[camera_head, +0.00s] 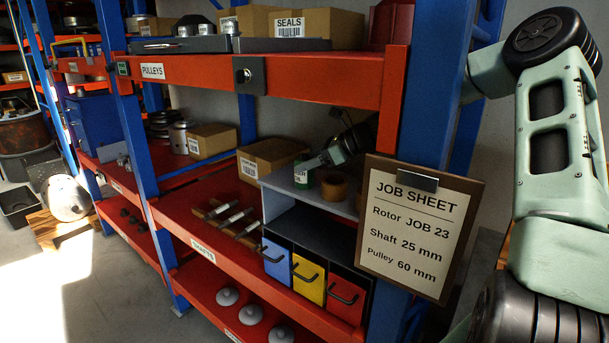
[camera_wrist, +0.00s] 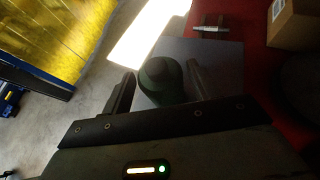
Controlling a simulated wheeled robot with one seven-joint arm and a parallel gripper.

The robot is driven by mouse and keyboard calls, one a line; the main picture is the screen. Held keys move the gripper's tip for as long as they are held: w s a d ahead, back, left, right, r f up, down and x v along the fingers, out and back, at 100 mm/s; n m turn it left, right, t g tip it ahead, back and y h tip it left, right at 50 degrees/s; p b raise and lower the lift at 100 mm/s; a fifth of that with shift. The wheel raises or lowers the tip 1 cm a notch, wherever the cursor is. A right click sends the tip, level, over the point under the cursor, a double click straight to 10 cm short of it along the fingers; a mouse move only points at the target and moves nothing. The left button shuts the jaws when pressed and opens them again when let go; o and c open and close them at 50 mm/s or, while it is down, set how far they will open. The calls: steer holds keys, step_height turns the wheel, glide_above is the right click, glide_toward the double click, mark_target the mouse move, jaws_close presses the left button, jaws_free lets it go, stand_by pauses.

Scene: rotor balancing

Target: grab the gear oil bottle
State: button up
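The gear oil bottle (camera_head: 302,174) is small and green with a pale label, and stands upright on the grey top of the drawer unit (camera_head: 340,204) in the head view. In the wrist view the dark green bottle (camera_wrist: 161,79) is seen from its capped end, between the two fingers of my gripper (camera_wrist: 160,70). A narrow gap shows between the left finger and the bottle; the right finger is very close to it, and contact cannot be told. My gripper (camera_head: 317,161) reaches in from the right in the head view, partly hidden by the rack post and job sheet.
A brown roll (camera_head: 334,186) stands just right of the bottle. A cardboard box (camera_head: 270,157) is to its left. The upper red shelf (camera_head: 330,78) runs above, and the blue post (camera_head: 433,100) and job sheet (camera_head: 414,225) stand in front on the right.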

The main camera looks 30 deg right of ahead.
steer(key=c, duration=0.7)
steer(key=shift+c, duration=0.2)
steer(key=shift+r, duration=0.2)
